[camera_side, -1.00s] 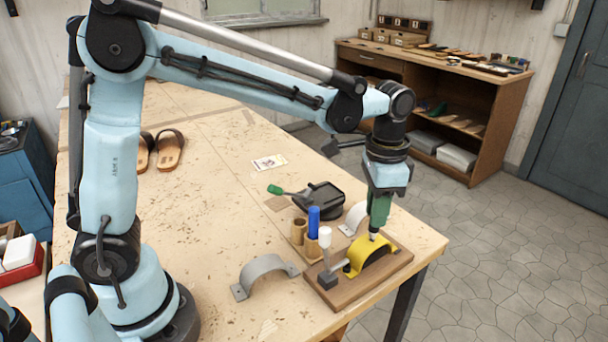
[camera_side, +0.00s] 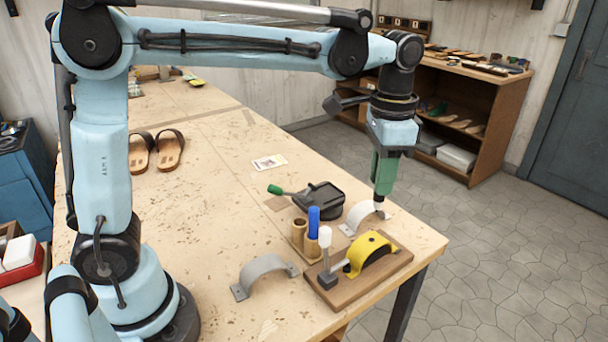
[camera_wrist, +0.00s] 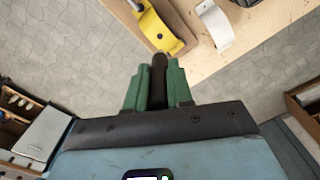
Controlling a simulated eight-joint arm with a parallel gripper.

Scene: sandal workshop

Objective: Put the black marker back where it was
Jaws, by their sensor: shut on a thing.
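My gripper (camera_side: 384,188) is shut on the black marker, which points down. In the wrist view the dark marker (camera_wrist: 158,68) shows between the green fingers; in the side view only its pale tip end (camera_side: 379,206) shows below them. The gripper is above and behind the yellow strap, clear of it. The marker stand, a wooden block with two tubes, is left of the fixture. Its left tube (camera_side: 299,230) looks empty; a blue marker (camera_side: 313,221) stands in the other.
The yellow strap (camera_side: 370,251) is arched on a wooden board (camera_side: 390,266) beside a white-handled clamp (camera_side: 325,240). Grey straps lie behind (camera_side: 357,217) and left (camera_side: 262,270) of the board. A black tool with a green handle (camera_side: 320,198) sits behind the stand.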

